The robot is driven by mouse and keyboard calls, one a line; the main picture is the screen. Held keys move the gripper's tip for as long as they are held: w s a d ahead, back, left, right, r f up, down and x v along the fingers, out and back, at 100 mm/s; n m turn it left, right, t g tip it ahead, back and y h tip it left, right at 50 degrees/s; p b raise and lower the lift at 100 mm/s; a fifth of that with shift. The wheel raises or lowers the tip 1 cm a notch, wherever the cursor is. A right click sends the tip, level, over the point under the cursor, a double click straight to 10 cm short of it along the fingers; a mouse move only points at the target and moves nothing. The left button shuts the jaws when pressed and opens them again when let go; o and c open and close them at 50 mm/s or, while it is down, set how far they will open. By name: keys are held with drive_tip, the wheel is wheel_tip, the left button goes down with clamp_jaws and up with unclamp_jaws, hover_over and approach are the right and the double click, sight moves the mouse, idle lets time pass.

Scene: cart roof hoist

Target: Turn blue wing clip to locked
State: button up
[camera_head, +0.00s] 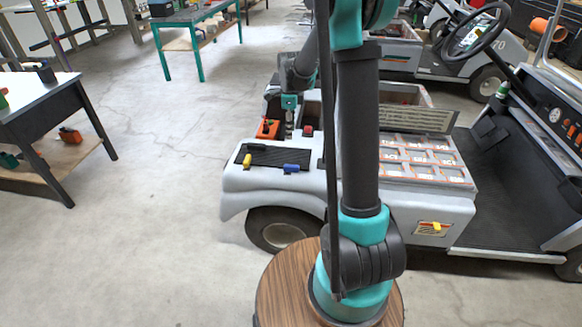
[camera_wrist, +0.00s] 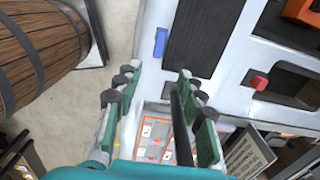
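The blue wing clip (camera_head: 291,168) lies at the near edge of the black mat on the pale cart, its long side across the picture in the head view. In the wrist view the blue clip (camera_wrist: 160,42) lies beside the mat's left edge, beyond my fingertips. My gripper (camera_wrist: 155,80) is open, with its green fingers wide apart and nothing held between them. A dark rod shows beside the right finger; I cannot tell its depth. In the head view my gripper (camera_head: 289,118) hangs over the cart behind the mat, small and partly unclear. Clip and gripper are apart.
The black mat (camera_head: 273,156) bears a yellow clip (camera_head: 247,160) at its left. An orange box (camera_head: 267,128) and red knob (camera_head: 307,130) stand behind it. Labelled trays (camera_head: 420,158) lie right. Another yellow clip (camera_head: 436,226) is on the cart's side. Open floor lies left.

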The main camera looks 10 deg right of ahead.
sight(290, 166)
wheel_tip(290, 166, down, 18)
drive_tip(key=shift+r, duration=0.25)
idle(0.3)
clamp_jaws()
